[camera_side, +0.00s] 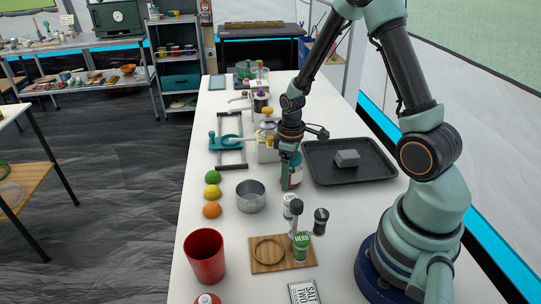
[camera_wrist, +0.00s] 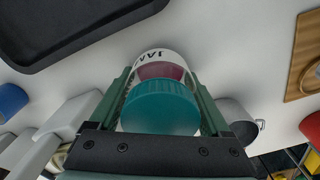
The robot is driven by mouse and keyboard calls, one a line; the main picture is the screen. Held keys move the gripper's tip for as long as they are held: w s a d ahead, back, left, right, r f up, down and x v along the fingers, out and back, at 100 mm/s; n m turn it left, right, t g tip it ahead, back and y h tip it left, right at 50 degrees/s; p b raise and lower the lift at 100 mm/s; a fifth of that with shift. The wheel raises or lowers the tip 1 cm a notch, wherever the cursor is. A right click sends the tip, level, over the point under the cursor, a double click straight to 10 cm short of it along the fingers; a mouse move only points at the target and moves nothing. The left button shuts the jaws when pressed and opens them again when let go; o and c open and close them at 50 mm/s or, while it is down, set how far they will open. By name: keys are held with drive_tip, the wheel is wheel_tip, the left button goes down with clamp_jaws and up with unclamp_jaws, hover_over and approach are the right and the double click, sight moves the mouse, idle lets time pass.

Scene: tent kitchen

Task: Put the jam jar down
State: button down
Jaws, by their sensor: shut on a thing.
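The jam jar (camera_wrist: 160,105) has a teal lid, a white label reading "JAM" and dark red contents. In the wrist view it sits between the two green fingers of my gripper (camera_wrist: 165,98), which are shut on its sides. In the side view the jar (camera_side: 296,173) is partly hidden behind my gripper (camera_side: 290,172). It is upright or nearly so, over the white table between the metal pot and the black tray. I cannot tell whether its base touches the table.
The black tray (camera_side: 330,178) with a grey block (camera_side: 347,158) is close on the right. The metal pot (camera_side: 250,198) is on the left, beside a lime, lemon and orange. Shakers (camera_side: 320,221) and a wooden board (camera_side: 268,266) are in front. White containers (camera_side: 266,146) stand behind.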

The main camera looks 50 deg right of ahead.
drive_tip(key=shift+f, duration=0.15)
unclamp_jaws()
wheel_tip(320, 180, up, 11)
drive_tip(key=shift+w+r, duration=0.1)
drive_tip(key=shift+r, duration=0.05)
drive_tip(key=shift+a+r, duration=0.1)
drive_tip(key=shift+r, duration=0.5)
drive_tip(key=s+a+r+m+t, duration=0.3)
drive_tip(key=s+a+r+t, duration=0.2)
drive_tip(key=a+r, duration=0.6)
drive_tip(key=shift+s+r+m+t, duration=0.3)
drive_tip(key=shift+s+r, duration=0.2)
drive_tip(key=shift+r, duration=0.15)
